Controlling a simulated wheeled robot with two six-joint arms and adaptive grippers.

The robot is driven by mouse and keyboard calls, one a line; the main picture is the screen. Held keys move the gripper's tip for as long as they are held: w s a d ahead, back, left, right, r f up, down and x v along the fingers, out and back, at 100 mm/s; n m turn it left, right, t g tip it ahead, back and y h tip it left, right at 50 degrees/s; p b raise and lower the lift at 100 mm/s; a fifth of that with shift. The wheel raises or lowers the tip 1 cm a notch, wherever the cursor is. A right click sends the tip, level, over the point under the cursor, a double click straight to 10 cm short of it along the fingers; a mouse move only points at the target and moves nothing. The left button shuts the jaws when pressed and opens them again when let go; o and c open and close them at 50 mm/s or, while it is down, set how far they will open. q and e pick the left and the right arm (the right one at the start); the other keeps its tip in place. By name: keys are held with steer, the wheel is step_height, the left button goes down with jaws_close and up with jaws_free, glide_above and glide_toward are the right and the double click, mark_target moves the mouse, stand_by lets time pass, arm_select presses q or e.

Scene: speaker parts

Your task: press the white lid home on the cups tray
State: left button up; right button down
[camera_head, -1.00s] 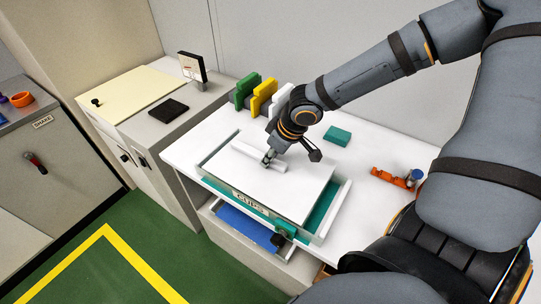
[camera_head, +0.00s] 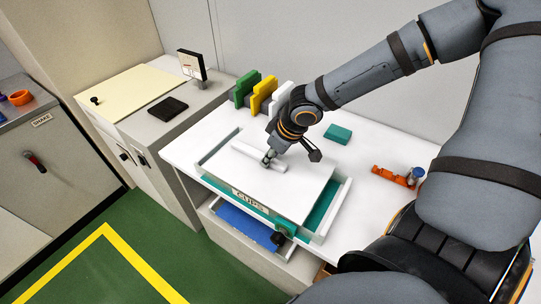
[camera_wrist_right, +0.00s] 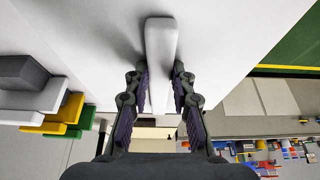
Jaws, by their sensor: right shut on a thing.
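The white lid (camera_head: 300,183) is a flat white panel with a raised bar handle (camera_head: 245,151) across it. It lies over the tray labelled CUPS (camera_head: 319,217), whose teal inside shows along the right and left edges. I cannot tell whether the lid is fully seated. My right gripper (camera_head: 267,158) is shut on the bar handle, from above. In the right wrist view, the fingers (camera_wrist_right: 160,88) stand on both sides of the white handle (camera_wrist_right: 161,40), with the lid surface (camera_wrist_right: 90,25) beyond. My left gripper is not in view.
Green, yellow and white upright pieces (camera_head: 263,92) stand at the table's back left. A teal block (camera_head: 338,134) and an orange part (camera_head: 392,176) lie right of the tray. An open drawer with a blue inside (camera_head: 240,222) is below the table's front edge.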

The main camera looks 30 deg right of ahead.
steer(key=shift+f, duration=0.2)
steer(key=c, duration=1.1)
jaws_free()
steer(key=shift+o, duration=0.2)
steer(key=shift+r, duration=0.1)
step_height(320, 180, up, 10)
steer(key=shift+r, duration=0.1)
